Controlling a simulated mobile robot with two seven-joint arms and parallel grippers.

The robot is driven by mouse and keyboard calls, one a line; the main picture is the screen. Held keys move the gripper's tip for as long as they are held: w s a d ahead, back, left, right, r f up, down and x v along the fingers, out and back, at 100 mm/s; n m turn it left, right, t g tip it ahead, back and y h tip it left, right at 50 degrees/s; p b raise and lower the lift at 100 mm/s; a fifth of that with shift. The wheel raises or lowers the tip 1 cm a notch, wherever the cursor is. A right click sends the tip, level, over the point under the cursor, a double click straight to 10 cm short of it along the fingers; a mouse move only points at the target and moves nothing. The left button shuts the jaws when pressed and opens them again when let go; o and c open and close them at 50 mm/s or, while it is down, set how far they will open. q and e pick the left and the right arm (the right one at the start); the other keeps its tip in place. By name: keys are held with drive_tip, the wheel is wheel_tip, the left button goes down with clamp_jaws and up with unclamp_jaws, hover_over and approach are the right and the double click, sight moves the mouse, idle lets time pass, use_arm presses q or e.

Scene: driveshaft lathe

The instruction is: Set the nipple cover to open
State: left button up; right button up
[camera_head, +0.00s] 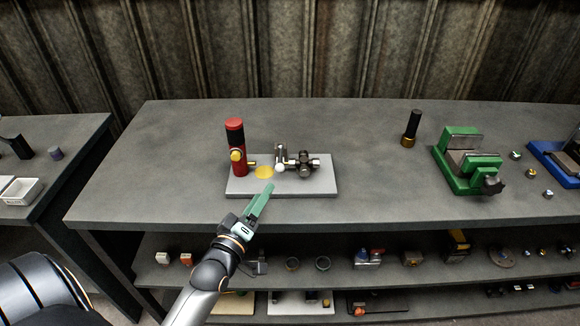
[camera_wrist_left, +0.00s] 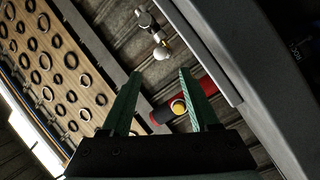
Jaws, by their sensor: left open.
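The universal joint (camera_head: 303,164) lies on a light grey board on the table. A small white ball (camera_head: 280,168) sits at its left end under an upright metal stub (camera_head: 281,151). The ball also shows in the left wrist view (camera_wrist_left: 162,52); I cannot tell whether it is the nipple cover. A red cylinder with a yellow knob (camera_head: 236,150) stands at the board's left. My left gripper (camera_head: 269,187) has green fingers over the board's front edge, pointing toward the ball. In the wrist view its fingers (camera_wrist_left: 160,72) are apart with nothing clasped. My right gripper is not in view.
A green vise (camera_head: 462,160) and a black cylinder with a brass base (camera_head: 411,128) stand to the right. Table between board and vise is clear. A shelf below holds several parts.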

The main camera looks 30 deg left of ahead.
sight(278, 171)
use_arm(q)
drive_tip(key=w, duration=0.3)
drive_tip(key=w+a, duration=0.1)
drive_tip(key=w, duration=0.3)
drive_tip(key=w+a, duration=0.1)
drive_tip(key=w, duration=0.3)
drive_tip(key=shift+w, duration=0.1)
clamp_jaws()
idle(1.1)
